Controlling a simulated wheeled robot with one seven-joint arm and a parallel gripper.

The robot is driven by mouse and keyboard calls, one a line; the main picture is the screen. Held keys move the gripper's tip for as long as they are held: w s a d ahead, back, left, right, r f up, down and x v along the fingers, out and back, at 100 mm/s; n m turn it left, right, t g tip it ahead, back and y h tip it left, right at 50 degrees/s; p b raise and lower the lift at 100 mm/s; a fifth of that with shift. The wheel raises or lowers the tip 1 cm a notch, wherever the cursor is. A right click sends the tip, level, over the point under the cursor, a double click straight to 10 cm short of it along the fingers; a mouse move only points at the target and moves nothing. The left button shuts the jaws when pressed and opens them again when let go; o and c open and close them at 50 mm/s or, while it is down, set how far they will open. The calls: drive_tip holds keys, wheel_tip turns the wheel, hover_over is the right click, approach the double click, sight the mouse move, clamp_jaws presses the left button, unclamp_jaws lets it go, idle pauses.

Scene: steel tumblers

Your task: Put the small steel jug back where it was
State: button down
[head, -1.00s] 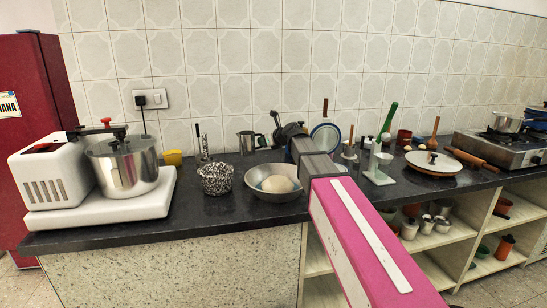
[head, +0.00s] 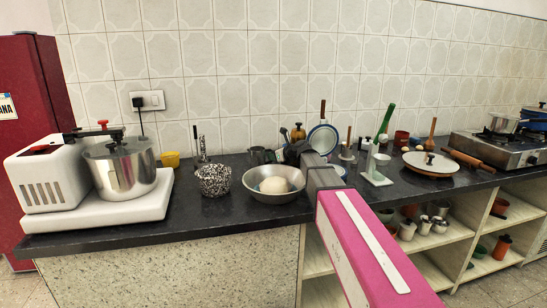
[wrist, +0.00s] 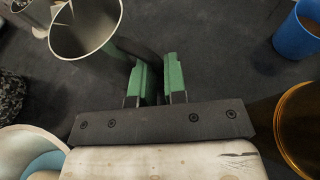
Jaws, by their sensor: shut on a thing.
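The small steel jug (head: 259,156) is on the worktop side of my arm, behind the steel bowl. In the wrist view the jug (wrist: 66,45) shows its open rim at upper left, and its dark handle runs between my green fingers. My gripper (wrist: 158,82) is shut on the jug's handle. In the head view my gripper (head: 284,154) is a dark shape just right of the jug, partly hidden by my arm. I cannot tell for sure whether the jug's base touches the counter.
The steel bowl (head: 250,190) with dough stands in front of the jug, and a speckled pot (head: 213,181) to its left. In the wrist view, a blue cup (wrist: 296,32) and an amber vessel (wrist: 284,127) stand on the right. Dark counter (head: 195,215) is clear in front.

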drive_tip(key=shift+f, duration=0.1)
drive_tip(key=c, duration=1.2)
unclamp_jaws()
drive_tip(key=shift+o, duration=0.2)
drive_tip(key=v, duration=1.2)
